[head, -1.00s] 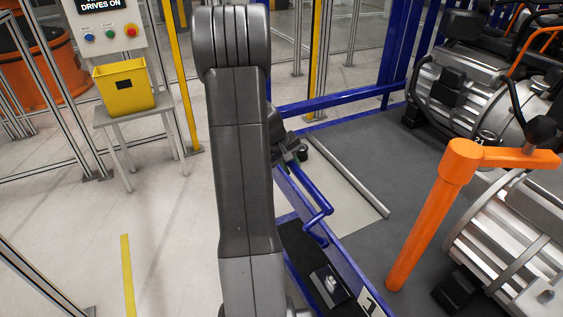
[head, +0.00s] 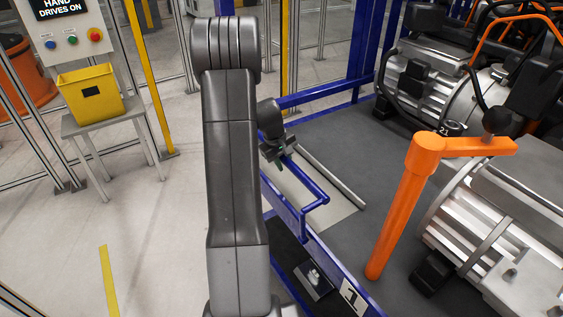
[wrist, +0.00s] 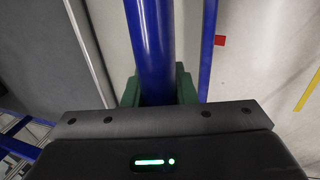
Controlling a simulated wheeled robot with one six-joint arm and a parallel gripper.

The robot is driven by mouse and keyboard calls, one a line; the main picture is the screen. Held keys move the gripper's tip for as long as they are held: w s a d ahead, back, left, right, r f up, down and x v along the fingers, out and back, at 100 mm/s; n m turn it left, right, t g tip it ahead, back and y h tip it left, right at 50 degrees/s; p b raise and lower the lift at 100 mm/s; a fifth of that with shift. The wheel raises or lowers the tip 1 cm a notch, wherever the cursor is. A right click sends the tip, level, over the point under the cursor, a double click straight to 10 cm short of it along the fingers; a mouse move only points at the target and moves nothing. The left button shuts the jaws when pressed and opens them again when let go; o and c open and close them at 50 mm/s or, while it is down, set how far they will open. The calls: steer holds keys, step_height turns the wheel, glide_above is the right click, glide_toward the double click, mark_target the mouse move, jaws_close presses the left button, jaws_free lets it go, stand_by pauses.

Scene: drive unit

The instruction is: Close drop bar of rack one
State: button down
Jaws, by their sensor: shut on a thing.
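The drop bar of rack one is a blue rail (head: 318,252) that runs from beside my arm down to a white plate marked 1 (head: 352,297). A blue tubular handle (head: 315,188) stands off its side. My gripper (head: 277,160) is at the far end of the handle, partly hidden behind my arm. In the wrist view, the green fingers of my gripper (wrist: 160,90) are shut around the blue tube of the handle (wrist: 150,45). The blue rail also shows to the right of it (wrist: 208,50). The far end of the rail is hidden by my arm.
An orange post with an arm (head: 400,205) stands right of the bar, before large metal drive units (head: 490,230). A grey rod (head: 330,180) lies on the floor beyond the handle. A yellow bin (head: 90,92) sits on a stool at left. The left floor is clear.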

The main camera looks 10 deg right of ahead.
steer(key=shift+s+f, duration=0.25)
steer(key=shift+f, duration=0.05)
steer(key=c, duration=1.6)
jaws_free()
steer(key=o, duration=0.4)
steer(key=shift+w+a, duration=0.1)
steer(key=shift+a, duration=0.05)
steer(key=shift+r, duration=0.1)
steer(key=shift+w+r, duration=0.1)
steer(key=shift+r, duration=0.1)
steer(key=b+v, duration=0.1)
steer(key=v, duration=1.2)
steer(key=shift+a+r, duration=0.15)
steer(key=shift+r, duration=0.05)
steer(key=shift+f, duration=0.1)
